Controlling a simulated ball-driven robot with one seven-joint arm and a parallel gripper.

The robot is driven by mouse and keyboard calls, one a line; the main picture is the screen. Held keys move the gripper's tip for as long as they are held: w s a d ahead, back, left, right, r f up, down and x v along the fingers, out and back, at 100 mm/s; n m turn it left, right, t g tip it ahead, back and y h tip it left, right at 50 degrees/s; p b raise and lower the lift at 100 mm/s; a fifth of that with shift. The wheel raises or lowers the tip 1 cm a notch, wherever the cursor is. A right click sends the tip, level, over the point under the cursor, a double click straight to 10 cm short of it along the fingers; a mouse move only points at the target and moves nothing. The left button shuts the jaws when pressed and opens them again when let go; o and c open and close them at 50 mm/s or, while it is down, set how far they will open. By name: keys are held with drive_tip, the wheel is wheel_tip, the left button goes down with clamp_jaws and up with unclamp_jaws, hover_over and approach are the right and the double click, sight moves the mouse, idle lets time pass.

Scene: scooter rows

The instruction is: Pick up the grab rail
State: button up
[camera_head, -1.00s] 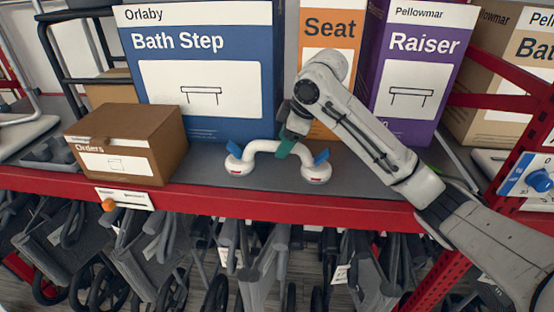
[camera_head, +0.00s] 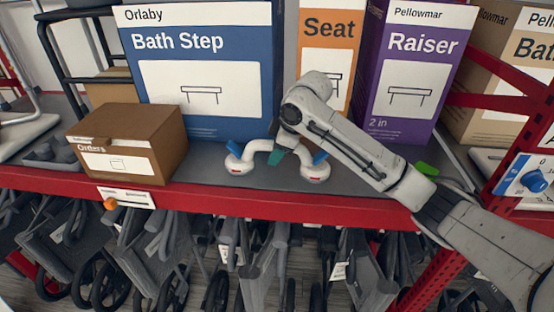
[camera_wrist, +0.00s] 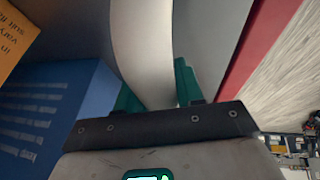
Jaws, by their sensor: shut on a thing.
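The grab rail is a white arched bar with round white end cups and blue levers; its left end (camera_head: 240,163) and right end (camera_head: 315,172) sit on the grey shelf. My gripper (camera_head: 277,156) comes down from the right over the middle of the rail, with green fingertips at the bar. In the wrist view the white bar of the rail (camera_wrist: 145,45) runs between the two green fingers of my gripper (camera_wrist: 155,85), which is shut on it. My arm and fingers hide part of the middle of the bar.
A blue Bath Step box (camera_head: 205,85), an orange Seat box (camera_head: 328,30) and a purple Raiser box (camera_head: 412,75) stand close behind. A brown Orders box (camera_head: 130,140) is at left. The shelf's red front edge (camera_head: 270,198) runs below, with folded wheeled frames underneath.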

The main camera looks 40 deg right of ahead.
clamp_jaws()
drive_tip(key=shift+r, duration=0.15)
